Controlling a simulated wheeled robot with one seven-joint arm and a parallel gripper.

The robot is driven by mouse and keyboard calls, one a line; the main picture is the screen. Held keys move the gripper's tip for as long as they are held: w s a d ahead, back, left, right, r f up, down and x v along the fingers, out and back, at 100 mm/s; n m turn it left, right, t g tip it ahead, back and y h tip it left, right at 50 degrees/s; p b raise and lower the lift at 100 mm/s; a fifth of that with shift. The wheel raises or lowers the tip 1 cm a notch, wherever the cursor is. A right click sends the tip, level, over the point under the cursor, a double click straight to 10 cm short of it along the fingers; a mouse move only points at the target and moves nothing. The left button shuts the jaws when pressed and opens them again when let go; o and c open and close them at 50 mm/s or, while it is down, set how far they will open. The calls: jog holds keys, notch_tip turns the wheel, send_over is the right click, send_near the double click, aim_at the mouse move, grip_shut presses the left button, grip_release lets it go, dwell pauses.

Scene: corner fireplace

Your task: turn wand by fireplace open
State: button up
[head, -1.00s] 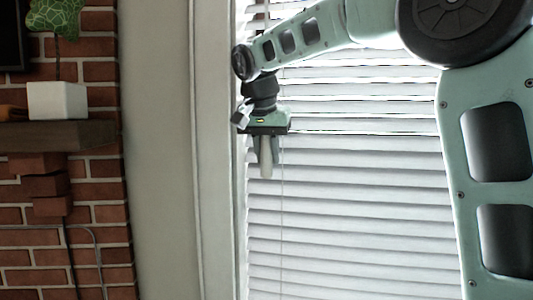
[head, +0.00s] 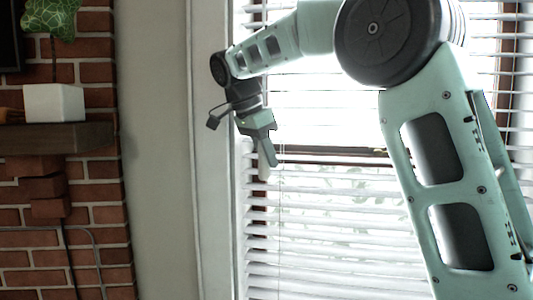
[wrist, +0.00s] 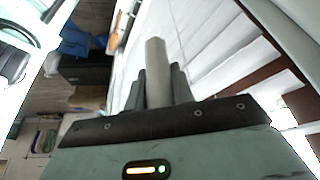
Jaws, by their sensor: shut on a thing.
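The wand is a pale, thick rod (wrist: 154,75) held between the two dark fingers of my gripper (wrist: 155,88) in the wrist view. In the head view its lower end (head: 264,172) sticks out below my gripper (head: 268,153), which points down and is tilted. My gripper is shut on the wand, in front of the left part of the window blind (head: 330,215). The blind's slats are tilted apart, and light, greenery and brown window bars show between them. The upper part of the wand is hidden by my gripper.
A brick fireplace (head: 95,205) with a wooden mantel (head: 60,137) stands at the left. A white pot (head: 54,103) with a green plant sits on the mantel. A bare wall strip (head: 160,180) and the white window frame (head: 208,200) lie between fireplace and blind.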

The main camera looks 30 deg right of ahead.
jog(key=shift+r+m, duration=0.1)
jog(key=shift+m, duration=0.3)
jog(key=o, duration=1)
jog(key=shift+w+p+v, duration=0.2)
jog(key=shift+p+v, duration=2.7)
jog(key=shift+v, duration=5.8)
jog(key=shift+d, duration=0.1)
